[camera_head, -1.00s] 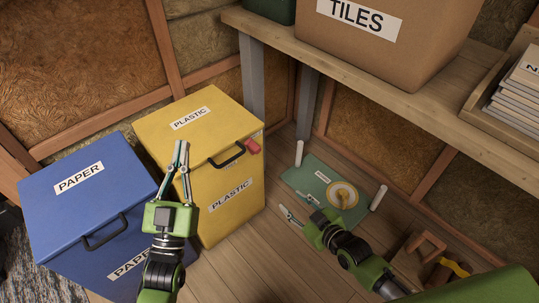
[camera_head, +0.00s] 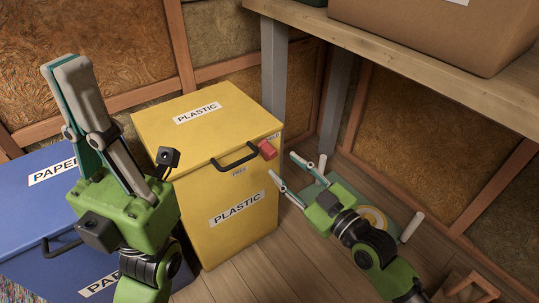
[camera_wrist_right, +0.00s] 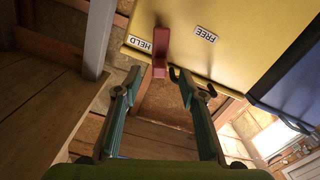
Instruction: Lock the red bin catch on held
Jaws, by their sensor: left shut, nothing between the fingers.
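The yellow plastic bin (camera_head: 240,225) stands with its lid down. Its red catch (camera_head: 268,150) is on the front edge, right of the black handle (camera_head: 234,158). In the right wrist view the red catch (camera_wrist_right: 160,50) lies right beside the HELD label (camera_wrist_right: 139,43), with the FREE label (camera_wrist_right: 205,34) further right. My right gripper (camera_head: 282,164) is open just in front of the catch. In the right wrist view its fingertips (camera_wrist_right: 158,75) sit either side of the catch's near end; I cannot tell whether they touch it. My left gripper (camera_head: 68,65) is shut, empty and raised at the left.
The blue paper bin (camera_head: 30,215) stands left of the yellow bin, partly hidden by my left arm. A wooden shelf (camera_head: 400,55) with a cardboard box (camera_head: 430,30) is above right. A green board (camera_head: 350,195) lies on the floor behind my right gripper.

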